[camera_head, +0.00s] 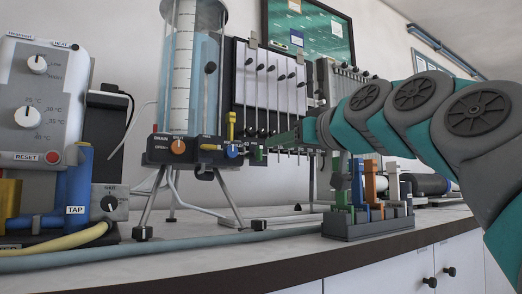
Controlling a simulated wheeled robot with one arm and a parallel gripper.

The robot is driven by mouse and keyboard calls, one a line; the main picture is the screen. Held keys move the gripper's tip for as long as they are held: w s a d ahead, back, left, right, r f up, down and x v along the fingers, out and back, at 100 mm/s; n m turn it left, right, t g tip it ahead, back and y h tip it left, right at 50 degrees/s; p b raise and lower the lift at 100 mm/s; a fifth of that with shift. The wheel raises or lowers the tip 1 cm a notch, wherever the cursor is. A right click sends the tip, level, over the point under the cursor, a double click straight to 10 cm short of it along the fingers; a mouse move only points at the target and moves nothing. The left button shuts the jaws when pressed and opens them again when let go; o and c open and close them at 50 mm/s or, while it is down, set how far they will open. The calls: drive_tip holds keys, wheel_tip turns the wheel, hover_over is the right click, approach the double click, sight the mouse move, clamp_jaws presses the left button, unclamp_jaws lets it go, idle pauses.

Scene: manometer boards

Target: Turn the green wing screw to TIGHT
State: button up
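A small dark green piece (258,153), which looks like the green wing screw, shows at the right end of the dark valve block under the tall clear cylinder. Its wings and any TIGHT mark are too small to read. My gripper (275,141) comes in from the right on the teal arm, with its tip close beside and slightly above the green piece. I cannot tell whether they touch. The fingers are too small and edge-on to show whether they are open or shut.
The valve block (185,151) carries an orange knob, a yellow upright handle and a blue part. A manometer board (270,88) stands behind. A rack (367,226) of coloured clamps stands below my arm. A control box (35,95) and blue tap (76,185) are left. A hose (200,246) crosses the bench.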

sight(261, 148)
drive_tip(key=shift+x, duration=3.6)
drive_tip(key=shift+f, duration=0.1)
clamp_jaws()
